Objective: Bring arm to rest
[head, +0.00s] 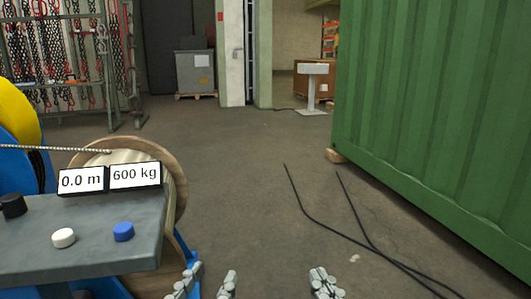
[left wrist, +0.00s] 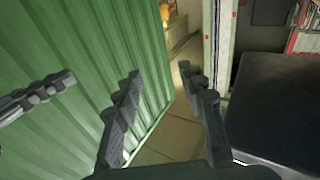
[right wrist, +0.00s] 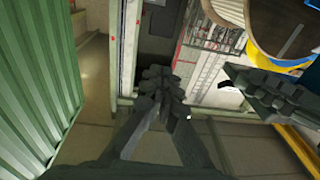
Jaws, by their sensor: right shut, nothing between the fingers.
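My left gripper (head: 207,280) shows at the bottom of the head view, its two grey fingers apart with nothing between them. In the left wrist view it is also open and empty (left wrist: 160,74). My right gripper (head: 324,282) is to its right at the bottom edge of the head view, fingers together. In the right wrist view its fingertips (right wrist: 162,76) meet and hold nothing. Each wrist view also shows the other gripper at its side. Most of both arms is out of the head view.
A grey control panel (head: 100,240) with knobs and signs reading 0.0 m and 600 kg stands at the left, by a wooden reel (head: 177,195). A green container (head: 440,120) fills the right. Black cables (head: 340,231) lie on the otherwise open floor (head: 240,160).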

